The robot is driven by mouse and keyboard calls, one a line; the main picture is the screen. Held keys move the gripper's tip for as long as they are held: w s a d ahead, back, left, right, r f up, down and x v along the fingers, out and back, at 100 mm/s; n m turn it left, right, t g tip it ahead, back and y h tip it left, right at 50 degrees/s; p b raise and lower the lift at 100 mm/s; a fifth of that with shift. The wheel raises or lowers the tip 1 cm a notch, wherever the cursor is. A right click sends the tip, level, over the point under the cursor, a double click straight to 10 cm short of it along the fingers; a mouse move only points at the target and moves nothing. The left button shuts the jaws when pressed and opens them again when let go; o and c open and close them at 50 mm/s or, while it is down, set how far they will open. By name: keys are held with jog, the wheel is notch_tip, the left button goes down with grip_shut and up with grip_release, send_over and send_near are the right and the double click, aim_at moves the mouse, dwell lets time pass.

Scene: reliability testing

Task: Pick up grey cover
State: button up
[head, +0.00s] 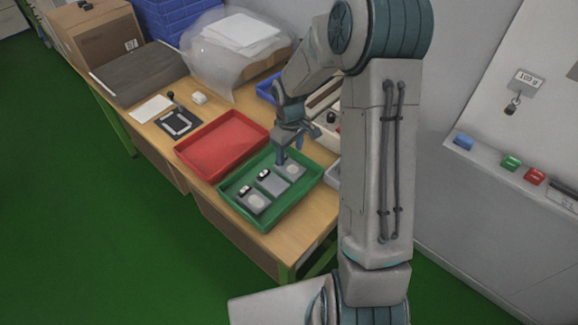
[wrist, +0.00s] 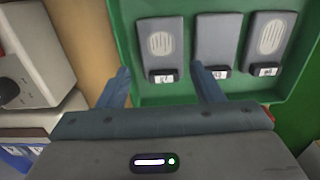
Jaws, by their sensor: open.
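A green tray (head: 232,190) on the bench holds three grey covers in a row. The near cover (head: 253,203) and the far cover (head: 292,170) each have a pale oval patch; the middle cover (head: 272,184) looks plain. In the wrist view the left cover (wrist: 163,40), middle cover (wrist: 217,38) and right cover (wrist: 269,35) each have a small black piece with a white label at the lower end. My gripper (wrist: 163,84) is open and empty. Its fingers lie either side of the left cover's lower end in that picture; the height gap is hard to tell.
A red tray (head: 222,145) stands beside the green tray. A black-framed fixture (head: 179,123) and white paper (head: 151,108) lie farther left. A clear plastic bag (head: 232,50), a cardboard box (head: 95,35) and blue bins (head: 176,15) stand at the back.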

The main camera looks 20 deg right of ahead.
aim_at(289, 166)
jog(key=shift+a+f+p, duration=0.15)
jog(key=shift+f+p, duration=0.3)
jog(key=shift+f, duration=2.4)
jog(key=c, duration=0.6)
